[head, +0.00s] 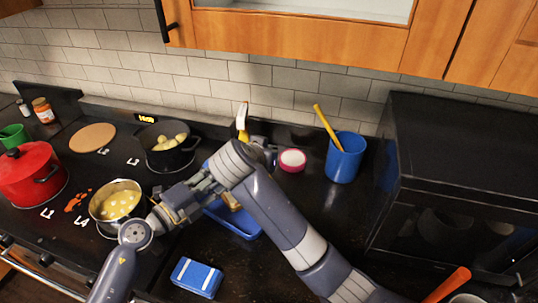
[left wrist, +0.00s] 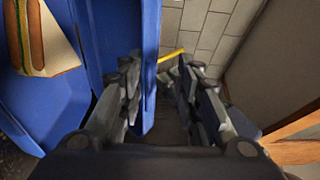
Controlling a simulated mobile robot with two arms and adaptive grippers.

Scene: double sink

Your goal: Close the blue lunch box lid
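The blue lunch box (head: 236,222) lies open on the dark counter in the head view, partly hidden behind my arms. In the left wrist view its blue tray (left wrist: 50,110) holds a sandwich (left wrist: 42,40), and the blue lid panel (left wrist: 142,60) stands raised beside it. My left gripper (left wrist: 160,85) is open, with the lid's edge between its spread fingers, closer to the left finger; I cannot tell if they touch. In the head view my left gripper (head: 205,185) is partly covered by my right arm. My right gripper (head: 266,150) is beyond the box; its fingers are unclear.
A closed blue-and-white box (head: 196,278) sits at the front. A blue cup (head: 345,158) with a yellow utensil and a pink-rimmed round item (head: 292,160) stand at the back. Pots (head: 117,203) are on the stove at left; a black microwave (head: 455,180) blocks the right.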

